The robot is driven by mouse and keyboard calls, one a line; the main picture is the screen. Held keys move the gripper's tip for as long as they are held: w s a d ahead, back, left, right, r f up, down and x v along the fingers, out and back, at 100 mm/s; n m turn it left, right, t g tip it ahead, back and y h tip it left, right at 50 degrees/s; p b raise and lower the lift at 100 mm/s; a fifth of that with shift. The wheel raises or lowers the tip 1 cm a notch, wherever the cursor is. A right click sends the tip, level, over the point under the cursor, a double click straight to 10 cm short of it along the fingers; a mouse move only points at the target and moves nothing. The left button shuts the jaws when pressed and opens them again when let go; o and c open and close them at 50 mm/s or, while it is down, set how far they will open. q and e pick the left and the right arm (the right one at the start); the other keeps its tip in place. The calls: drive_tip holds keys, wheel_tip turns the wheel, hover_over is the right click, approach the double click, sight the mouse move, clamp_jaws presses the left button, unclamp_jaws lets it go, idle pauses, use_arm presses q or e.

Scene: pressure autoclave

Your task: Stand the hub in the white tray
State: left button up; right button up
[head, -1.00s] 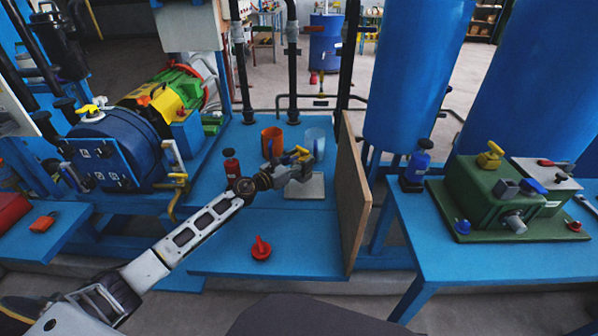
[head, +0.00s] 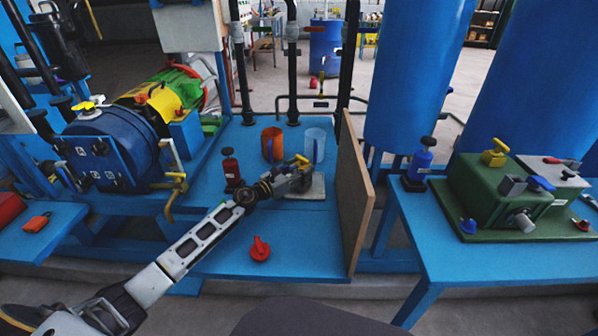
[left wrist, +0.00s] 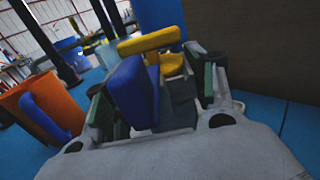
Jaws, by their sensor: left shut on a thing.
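The hub (left wrist: 135,92) is between my left gripper's fingers, with a blue block and a yellow handle showing in the left wrist view. In the head view its yellow part (head: 302,160) shows above my left gripper (head: 294,178). The fingers (left wrist: 155,100) are shut on it, and hide its lower part. The white tray (head: 317,187) lies flat on the blue bench, under and just right of the gripper, partly covered by it. I cannot tell whether the hub touches the tray. My right gripper is out of view.
An orange mug (head: 272,144) and a clear cup (head: 315,144) stand behind the tray. A red bottle (head: 230,168) stands left of the gripper. A brown board (head: 353,195) rises at the right. A red knob (head: 260,249) lies on the clear bench front.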

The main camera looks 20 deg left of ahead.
sight(292, 174)
use_arm(q)
drive_tip(key=o, duration=1.3)
drive_tip(key=shift+r, duration=0.1)
drive_tip(key=shift+v, duration=5.95)
drive_tip(key=shift+r, duration=0.1)
